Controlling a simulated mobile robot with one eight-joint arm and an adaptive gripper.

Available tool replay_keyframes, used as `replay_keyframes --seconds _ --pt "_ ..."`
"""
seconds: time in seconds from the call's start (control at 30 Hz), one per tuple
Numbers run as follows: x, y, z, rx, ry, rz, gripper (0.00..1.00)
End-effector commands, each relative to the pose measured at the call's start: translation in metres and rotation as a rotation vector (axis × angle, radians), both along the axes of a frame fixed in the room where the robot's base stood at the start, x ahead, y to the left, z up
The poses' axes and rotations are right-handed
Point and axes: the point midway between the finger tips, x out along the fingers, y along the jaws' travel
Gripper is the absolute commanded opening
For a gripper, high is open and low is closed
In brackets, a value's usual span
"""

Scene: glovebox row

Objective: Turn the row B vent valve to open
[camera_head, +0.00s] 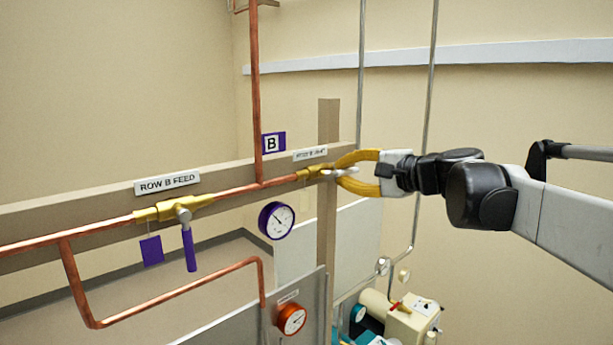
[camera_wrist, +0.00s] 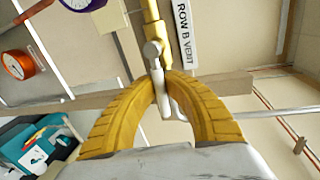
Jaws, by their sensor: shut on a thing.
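The row B vent valve (camera_head: 313,172) is a brass body at the right end of the copper pipe, under a small vent label (camera_head: 310,154). In the wrist view its brass body (camera_wrist: 151,32) runs down from the top edge, beside the "ROW B VENT" label (camera_wrist: 184,35). My yellow-fingered gripper (camera_head: 342,170) is at the valve. In the wrist view my gripper (camera_wrist: 164,86) has its curved fingers closed around the pale valve handle (camera_wrist: 160,80). The handle's exact angle to the pipe is hard to judge, and the fingers hide part of it.
The row B feed valve (camera_head: 175,208) with a purple lever (camera_head: 189,250) sits left on the same pipe. A purple tag (camera_head: 151,251), purple gauge (camera_head: 276,220) and red gauge (camera_head: 291,319) are nearby. A wooden post (camera_head: 328,225) stands behind the vent valve. A cream pump (camera_head: 412,320) is below.

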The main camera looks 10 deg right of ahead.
Motion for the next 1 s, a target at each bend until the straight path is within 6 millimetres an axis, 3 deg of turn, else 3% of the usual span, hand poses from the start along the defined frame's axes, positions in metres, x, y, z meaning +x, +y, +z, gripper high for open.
replay_keyframes --seconds 0.7,0.8,1.0 --pt "-0.0002 0.0 0.0038 -0.067 -0.04 0.0 0.0" --pt "-0.0001 0.0 0.0039 -0.066 -0.039 0.0 0.34" --pt "-0.0001 0.0 0.0037 -0.066 -0.039 0.0 0.35"
